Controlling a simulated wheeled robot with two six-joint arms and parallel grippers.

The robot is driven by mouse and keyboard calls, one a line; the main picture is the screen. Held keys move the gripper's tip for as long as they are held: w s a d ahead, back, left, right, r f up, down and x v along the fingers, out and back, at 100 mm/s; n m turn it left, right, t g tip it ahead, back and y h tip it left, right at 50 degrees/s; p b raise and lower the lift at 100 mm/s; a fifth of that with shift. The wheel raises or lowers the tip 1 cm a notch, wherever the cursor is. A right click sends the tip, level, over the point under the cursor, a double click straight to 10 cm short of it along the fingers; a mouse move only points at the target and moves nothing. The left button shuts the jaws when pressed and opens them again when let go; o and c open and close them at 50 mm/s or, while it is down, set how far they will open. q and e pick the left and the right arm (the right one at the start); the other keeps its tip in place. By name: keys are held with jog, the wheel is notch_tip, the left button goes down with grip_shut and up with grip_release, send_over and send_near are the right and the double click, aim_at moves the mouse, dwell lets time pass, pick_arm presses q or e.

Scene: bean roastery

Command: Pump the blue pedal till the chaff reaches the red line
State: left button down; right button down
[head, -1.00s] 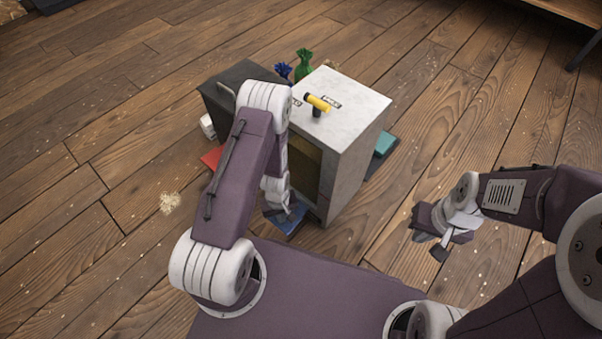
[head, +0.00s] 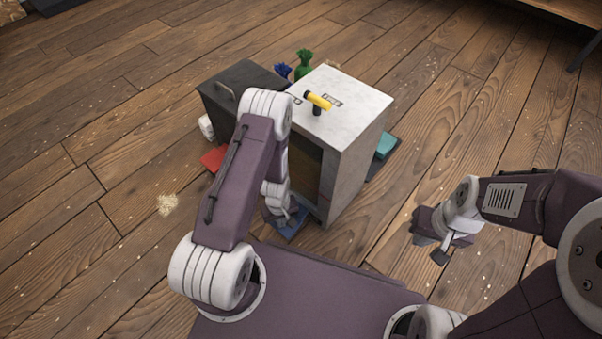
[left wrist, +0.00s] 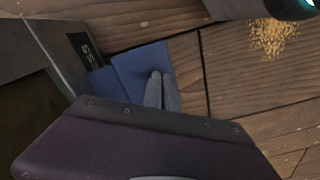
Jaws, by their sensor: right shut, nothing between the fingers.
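The blue pedal (head: 291,228) sits low at the front of the pale machine (head: 345,105), partly hidden by my left arm. It also shows in the left wrist view (left wrist: 135,62). My left gripper (head: 283,218) is down at the pedal. In the left wrist view its fingers (left wrist: 162,86) are together over the pedal, with nothing seen between them; I cannot tell whether they touch it. A dark olive-brown window (head: 304,165) on the machine's front is partly covered by my arm. My right gripper (head: 428,240) is shut and empty over the floor at right.
A red pedal (head: 213,158) lies at left and a teal one (head: 385,146) at right. Green (head: 304,62) and blue (head: 283,71) tied bags stand behind. Chaff (head: 167,204) lies on open floor.

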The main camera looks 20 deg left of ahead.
notch_tip(320, 180, up, 9)
jog(key=p, duration=0.9)
